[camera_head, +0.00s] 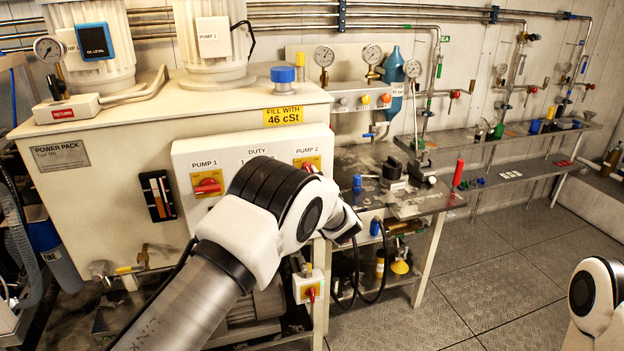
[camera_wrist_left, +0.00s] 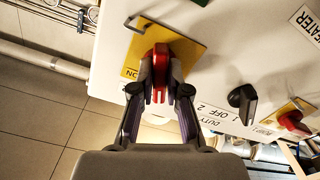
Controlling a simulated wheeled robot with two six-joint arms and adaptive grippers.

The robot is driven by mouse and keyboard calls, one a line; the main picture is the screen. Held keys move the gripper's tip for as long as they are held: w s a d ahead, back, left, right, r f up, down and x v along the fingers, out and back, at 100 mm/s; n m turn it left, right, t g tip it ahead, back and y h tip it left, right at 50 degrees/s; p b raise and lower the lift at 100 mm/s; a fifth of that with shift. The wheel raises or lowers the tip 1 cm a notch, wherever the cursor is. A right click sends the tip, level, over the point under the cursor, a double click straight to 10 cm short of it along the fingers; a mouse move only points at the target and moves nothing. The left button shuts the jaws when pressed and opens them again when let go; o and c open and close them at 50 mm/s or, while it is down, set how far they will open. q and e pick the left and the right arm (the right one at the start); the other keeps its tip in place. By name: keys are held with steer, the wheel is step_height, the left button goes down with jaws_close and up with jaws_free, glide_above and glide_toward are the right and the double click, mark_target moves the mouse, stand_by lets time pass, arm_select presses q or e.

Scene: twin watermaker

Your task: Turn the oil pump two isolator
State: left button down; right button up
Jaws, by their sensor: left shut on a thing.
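The pump 2 isolator is a red handle (camera_wrist_left: 160,60) on a yellow plate (camera_wrist_left: 190,42) in the left wrist view. In the head view its yellow plate (camera_head: 307,162) shows under the PUMP 2 label on the white panel (camera_head: 232,150), with the handle mostly hidden behind my left arm. My left gripper (camera_wrist_left: 161,92) is shut on the red handle, one finger on each side. In the head view my arm hides the fingers. My right gripper is out of view; only a link of my right arm shows at lower right.
The pump 1 isolator (camera_head: 208,185) and the black duty selector (camera_wrist_left: 242,100) sit on the same panel. A metal bench (camera_head: 425,205) with loose items stands to the right of the panel. A red-handled switch box (camera_head: 308,287) hangs below. The floor (camera_head: 480,270) at right is clear.

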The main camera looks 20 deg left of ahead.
arm_select(q)
steer(key=shift+m, duration=2.3)
steer(key=c, duration=1.2)
jaws_free()
steer(key=shift+o, duration=0.2)
steer(key=v, duration=0.7)
steer(key=shift+s+d, duration=0.2)
steer(key=shift+s, duration=0.05)
steer(key=shift+a, duration=0.1)
